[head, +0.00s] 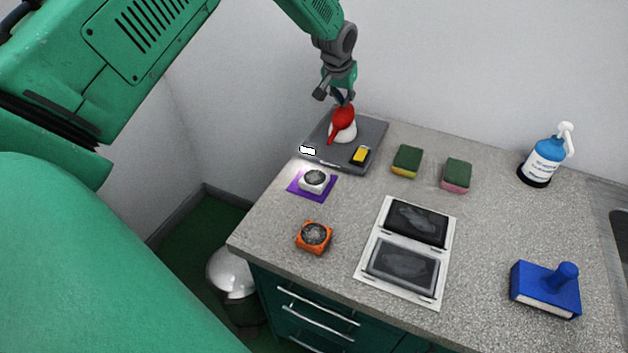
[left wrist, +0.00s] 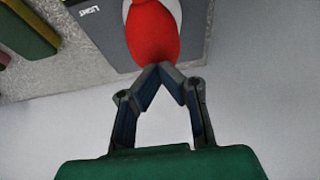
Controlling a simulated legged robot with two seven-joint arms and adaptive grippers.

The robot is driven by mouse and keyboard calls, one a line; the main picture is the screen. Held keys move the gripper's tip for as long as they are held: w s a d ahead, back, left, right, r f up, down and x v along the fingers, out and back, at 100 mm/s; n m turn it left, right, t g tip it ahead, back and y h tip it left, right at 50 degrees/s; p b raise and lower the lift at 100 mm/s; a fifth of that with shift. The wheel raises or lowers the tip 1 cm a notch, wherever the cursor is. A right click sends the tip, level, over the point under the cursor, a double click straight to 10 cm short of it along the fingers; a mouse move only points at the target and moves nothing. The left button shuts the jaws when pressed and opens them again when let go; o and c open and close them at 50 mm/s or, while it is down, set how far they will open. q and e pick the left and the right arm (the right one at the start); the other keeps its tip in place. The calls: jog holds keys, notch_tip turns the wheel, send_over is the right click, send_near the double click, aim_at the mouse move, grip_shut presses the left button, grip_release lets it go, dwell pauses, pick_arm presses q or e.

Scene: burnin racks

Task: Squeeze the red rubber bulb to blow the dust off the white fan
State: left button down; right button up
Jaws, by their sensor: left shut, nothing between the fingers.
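The red rubber bulb (head: 344,117) rests on a white stand (head: 349,133) on a dark grey tray, its nozzle pointing down toward the front left. My left gripper (head: 343,98) is just above and behind the bulb with its fingertips together. In the left wrist view the fingertips (left wrist: 158,68) meet at the near end of the bulb (left wrist: 152,35), with nothing visible between them; whether they touch it I cannot tell. The white fan (head: 314,180) sits on a purple mat (head: 297,189) in front of the tray, with a grey face. My right gripper is out of view.
The grey tray (head: 374,133) also holds a yellow-and-black block (head: 360,155). An orange fan (head: 314,236), two sponges (head: 407,161), a panel with two dark screens (head: 448,243), a blue bottle (head: 545,158) and a blue handled block (head: 545,289) stand on the counter. A wall lies behind.

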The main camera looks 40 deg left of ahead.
pick_arm(q)
jog(key=shift+d+f+b, duration=0.2)
jog(key=shift+f+b, duration=0.4)
jog(key=shift+f, duration=0.8)
jog(key=shift+r+p, duration=1.6)
jog(key=shift+r, duration=0.6)
jog(key=shift+f, duration=0.15)
jog(key=shift+f+b, duration=1.2)
jog(key=shift+f, duration=0.9)
jog(key=shift+r+p, duration=1.65)
jog(key=shift+r, duration=0.6)
jog(key=shift+f, duration=0.15)
